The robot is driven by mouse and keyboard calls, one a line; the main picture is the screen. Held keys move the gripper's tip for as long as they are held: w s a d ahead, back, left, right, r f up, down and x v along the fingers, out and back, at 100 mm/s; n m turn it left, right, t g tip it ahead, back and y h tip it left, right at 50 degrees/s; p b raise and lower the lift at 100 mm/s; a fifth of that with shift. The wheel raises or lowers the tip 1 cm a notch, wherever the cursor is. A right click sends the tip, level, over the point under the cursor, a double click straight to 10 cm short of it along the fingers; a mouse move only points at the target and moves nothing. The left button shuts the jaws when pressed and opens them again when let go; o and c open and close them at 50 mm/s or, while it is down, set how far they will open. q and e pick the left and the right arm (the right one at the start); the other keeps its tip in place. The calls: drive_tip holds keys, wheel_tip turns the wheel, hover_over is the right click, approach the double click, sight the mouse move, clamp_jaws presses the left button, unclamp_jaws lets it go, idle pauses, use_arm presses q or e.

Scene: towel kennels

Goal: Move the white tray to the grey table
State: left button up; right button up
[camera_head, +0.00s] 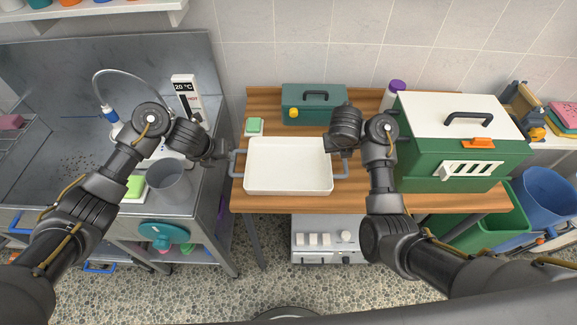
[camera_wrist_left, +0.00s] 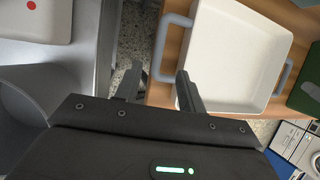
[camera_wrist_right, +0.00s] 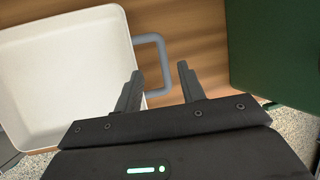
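The white tray (camera_head: 288,166) lies flat on the wooden table (camera_head: 420,199), with a grey handle at each short side. My left gripper (camera_head: 222,152) is at the tray's left handle. In the left wrist view its fingers (camera_wrist_left: 160,85) are apart, with the handle (camera_wrist_left: 160,50) just beyond and between the tips. My right gripper (camera_head: 342,150) is above the right handle. The grey metal table (camera_head: 215,185) with a sink stands to the left.
A grey cup (camera_head: 170,182) and a green-yellow sponge (camera_head: 134,186) stand on the grey table's front. A teal toolbox (camera_head: 298,108) is behind the tray. A green crate with white lid (camera_head: 420,120) stands right of it. A floor gap separates the tables.

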sight(231, 165)
use_arm(q)
drive_tip(key=shift+s+x, duration=0.15)
drive_tip(key=shift+x, duration=2.1)
drive_tip(key=shift+s+x, duration=0.15)
drive_tip(key=shift+x, duration=2.15)
use_arm(e)
drive_tip(key=shift+x, duration=4.5)
use_arm(q)
drive_tip(key=shift+f, duration=0.1)
use_arm(e)
drive_tip(key=shift+s+d, duration=0.1)
drive_tip(key=shift+s, duration=0.05)
use_arm(q)
clamp_jaws()
use_arm(e)
clamp_jaws()
